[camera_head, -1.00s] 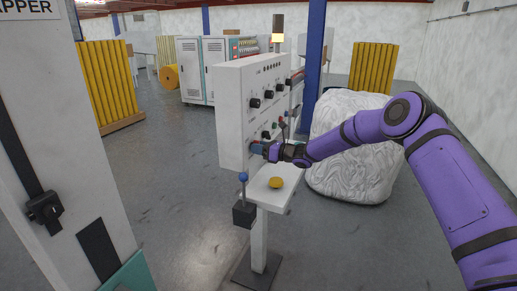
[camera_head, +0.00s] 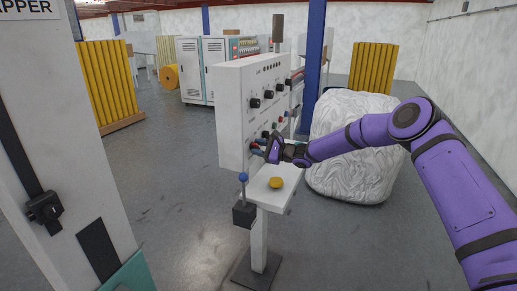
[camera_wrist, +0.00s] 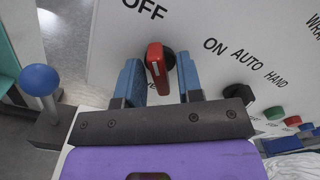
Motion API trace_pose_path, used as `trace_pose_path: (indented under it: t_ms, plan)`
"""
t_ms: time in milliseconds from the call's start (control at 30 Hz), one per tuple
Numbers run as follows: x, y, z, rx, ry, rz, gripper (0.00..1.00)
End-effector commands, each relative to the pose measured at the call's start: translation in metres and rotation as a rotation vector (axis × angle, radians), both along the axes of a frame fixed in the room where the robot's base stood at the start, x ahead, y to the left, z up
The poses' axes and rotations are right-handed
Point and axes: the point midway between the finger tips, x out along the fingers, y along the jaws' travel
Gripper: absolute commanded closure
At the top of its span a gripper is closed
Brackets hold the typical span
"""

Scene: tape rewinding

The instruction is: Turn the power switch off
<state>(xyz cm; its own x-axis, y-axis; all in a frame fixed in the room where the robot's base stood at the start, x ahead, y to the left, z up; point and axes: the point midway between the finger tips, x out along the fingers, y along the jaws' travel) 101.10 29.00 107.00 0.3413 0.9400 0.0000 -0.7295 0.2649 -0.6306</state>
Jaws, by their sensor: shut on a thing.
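The red power switch (camera_wrist: 155,63) is on the white control panel (camera_head: 232,110), with a dark base behind its handle. In the wrist view its handle stands nearly upright, below the OFF label and left of the ON label. My gripper (camera_wrist: 160,72) has one blue finger on each side of the red handle and is shut on it. In the head view my gripper (camera_head: 264,147) is at the panel's lower part, where the dark gripper body and fingers largely hide the switch.
A lever with a blue ball (camera_head: 243,178) and a yellow button (camera_head: 275,183) stand just below the panel. More knobs (camera_head: 255,103) and coloured buttons are on its face. A wrapped white bale (camera_head: 350,175) stands behind my arm. The lamp (camera_head: 278,27) atop the panel is dark.

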Motion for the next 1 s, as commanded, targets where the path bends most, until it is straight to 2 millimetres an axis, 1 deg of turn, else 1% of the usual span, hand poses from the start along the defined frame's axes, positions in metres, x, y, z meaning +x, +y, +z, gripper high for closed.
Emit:
trace_pose_path:
  t_ms: [300,800,833,1000]
  plan:
    - [0.0004,-0.001,-0.0002,-0.035,-0.097,-0.001,0.9]
    - [0.0003,-0.001,-0.0006,-0.041,-0.112,-0.001,0.9]
    - [0.0003,-0.001,-0.0006,-0.041,-0.112,-0.001,0.62]
    - [0.0002,-0.0006,-0.0005,-0.041,-0.112,-0.001,0.61]
